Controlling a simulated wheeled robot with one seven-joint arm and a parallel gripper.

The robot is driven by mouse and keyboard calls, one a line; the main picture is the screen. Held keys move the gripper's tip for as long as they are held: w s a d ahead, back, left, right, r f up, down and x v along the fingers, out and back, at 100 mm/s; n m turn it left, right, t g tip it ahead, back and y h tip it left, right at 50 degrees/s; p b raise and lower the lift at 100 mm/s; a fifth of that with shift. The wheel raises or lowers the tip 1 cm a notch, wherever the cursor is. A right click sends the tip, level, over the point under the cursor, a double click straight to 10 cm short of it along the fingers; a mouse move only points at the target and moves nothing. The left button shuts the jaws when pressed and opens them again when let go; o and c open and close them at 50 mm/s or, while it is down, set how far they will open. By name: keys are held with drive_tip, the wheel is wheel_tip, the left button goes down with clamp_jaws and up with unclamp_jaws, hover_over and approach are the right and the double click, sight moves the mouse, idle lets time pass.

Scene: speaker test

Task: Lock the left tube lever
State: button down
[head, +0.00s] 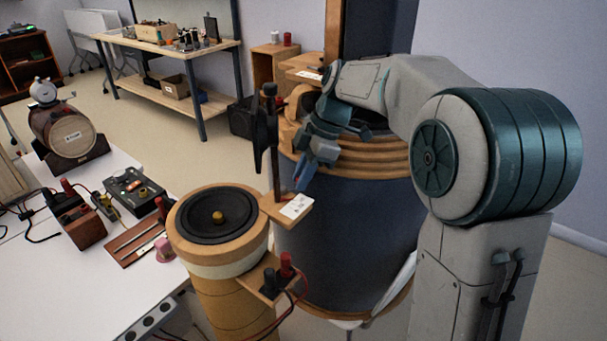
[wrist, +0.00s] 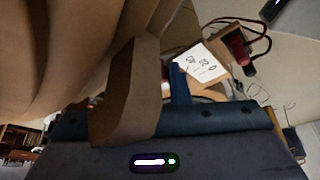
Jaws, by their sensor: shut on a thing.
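The large dark blue tube (head: 335,235) with wooden rings (head: 385,160) stands right of the bench, behind a smaller speaker. A tan wooden lever (head: 288,132) juts from the tube's left side at ring height. My gripper (head: 310,160) is at this lever, shut on it. In the wrist view the lever (wrist: 125,100) reaches down from the curved wooden rings (wrist: 60,50) into my gripper, beside one blue finger (wrist: 180,85). The other finger is hidden behind the lever. I cannot tell whether the lever is locked.
A wooden speaker stand with a black cone (head: 215,215) stands close in front, with a dark upright rod (head: 275,160), a white label card (head: 296,206) and red and black terminals (head: 285,265). A white bench (head: 120,290) with instruments is at left. Open floor lies behind.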

drive_tip(key=shift+w+a+n+g+h+p, duration=0.4)
drive_tip(key=shift+n+p, duration=0.4)
drive_tip(key=shift+n, duration=0.5)
drive_tip(key=shift+w+a+n+g+h+p, duration=0.15)
drive_tip(key=shift+w+n+g+p, duration=0.45)
drive_tip(key=shift+n, duration=0.7)
drive_tip(key=shift+w+a+n+g+h+p, duration=0.3)
drive_tip(key=shift+n+p, duration=0.65)
drive_tip(key=shift+n, duration=0.35)
drive_tip(key=c, duration=1.4)
unclamp_jaws()
drive_tip(key=shift+o, duration=0.2)
